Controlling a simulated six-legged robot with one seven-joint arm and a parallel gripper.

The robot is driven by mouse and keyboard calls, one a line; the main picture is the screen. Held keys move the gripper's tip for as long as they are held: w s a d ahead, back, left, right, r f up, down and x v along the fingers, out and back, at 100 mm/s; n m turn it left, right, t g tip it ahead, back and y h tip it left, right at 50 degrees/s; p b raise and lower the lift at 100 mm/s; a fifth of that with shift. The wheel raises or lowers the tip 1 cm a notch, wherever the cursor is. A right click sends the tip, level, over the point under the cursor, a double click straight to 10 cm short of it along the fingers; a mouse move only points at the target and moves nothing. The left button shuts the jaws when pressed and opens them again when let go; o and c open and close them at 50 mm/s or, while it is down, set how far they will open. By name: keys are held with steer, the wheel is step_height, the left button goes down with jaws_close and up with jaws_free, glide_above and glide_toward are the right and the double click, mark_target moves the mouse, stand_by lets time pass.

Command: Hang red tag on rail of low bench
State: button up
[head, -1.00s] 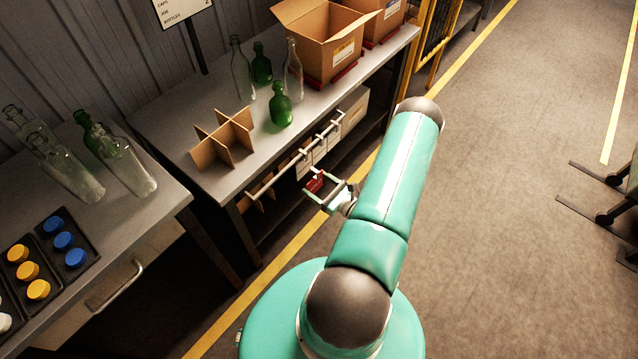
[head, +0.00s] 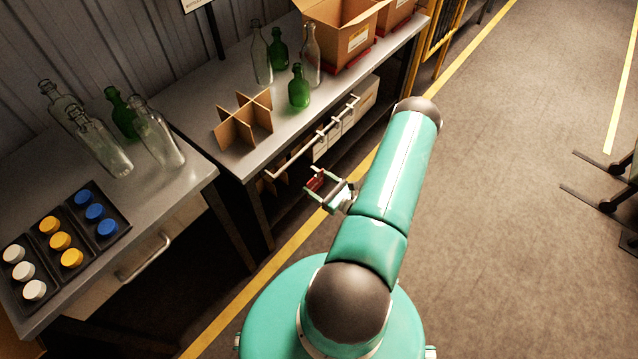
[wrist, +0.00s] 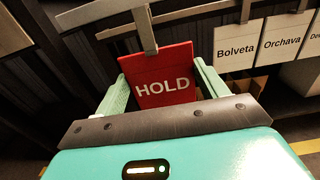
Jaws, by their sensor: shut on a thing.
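The red tag (head: 316,182) is in my gripper (head: 322,188), in front of the low bench (head: 190,110). In the wrist view the tag (wrist: 165,78) reads HOLD and sits upright between the two pale green fingers (wrist: 165,88). A grey hook (wrist: 146,30) rises from its top edge. The bench's pale rail (head: 300,149) runs along its front side, and my gripper is beside its near-left part. In the wrist view the rail (wrist: 195,12) passes behind the hook; I cannot tell whether they touch.
A cardboard divider (head: 242,122), bottles (head: 299,88) and boxes (head: 345,35) stand on the bench top. A second table (head: 185,195) with a cap tray (head: 68,235) is at left.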

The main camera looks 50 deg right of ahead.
steer(key=shift+w+d, duration=0.1)
steer(key=shift+w, duration=2.65)
steer(key=shift+w, duration=1.05)
steer(key=shift+w, duration=0.35)
steer(key=shift+w, duration=0.35)
steer(key=shift+f, duration=0.65)
steer(key=o, duration=1.1)
steer(key=shift+c, duration=0.2)
steer(key=shift+o, duration=0.3)
